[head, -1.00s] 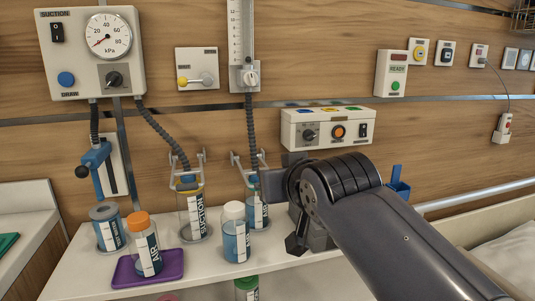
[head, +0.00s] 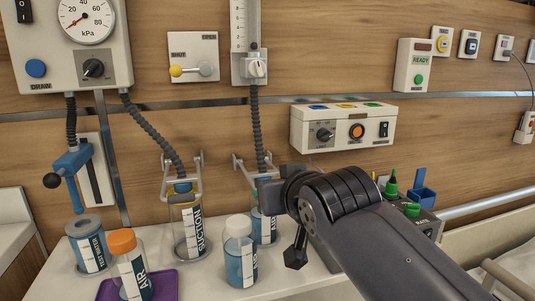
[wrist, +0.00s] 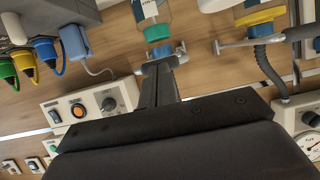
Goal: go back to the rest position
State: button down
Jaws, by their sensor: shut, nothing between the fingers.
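My gripper (head: 268,193) is at the end of my dark arm, in front of the wall at the middle of the head view. In the wrist view my gripper (wrist: 158,72) shows as two dark fingers closed together, with nothing between them. In the head view it overlaps the blue-labelled jar under the flow tube (head: 264,226), partly hiding it. I cannot tell whether they touch. My arm reaches up from the lower right and hides part of the shelf and a grey device with green knobs (head: 413,211).
A suction jar (head: 187,232), a white-capped bottle (head: 240,262), a grey-capped jar (head: 88,251) and an orange-capped bottle (head: 128,270) on a purple tray (head: 166,284) crowd the shelf. A control box (head: 345,129) and suction panel (head: 68,45) are on the wall. A bed rail (head: 490,202) is right.

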jog(key=w+r+g+p, duration=0.2)
jog(key=r+p, duration=0.3)
jog(key=p, duration=0.4)
jog(key=w+a+r+g+h+p, duration=0.1)
jog(key=r+p, duration=0.4)
jog(key=p, duration=0.5)
jog(key=shift+w+a+r+g+h+p, duration=0.15)
jog(key=shift+w+r+g+h+p, duration=0.2)
jog(key=shift+w+g, duration=0.7)
jog(key=shift+s+f+g, duration=0.1)
jog(key=shift+s+g, duration=0.15)
jog(key=shift+s, duration=0.05)
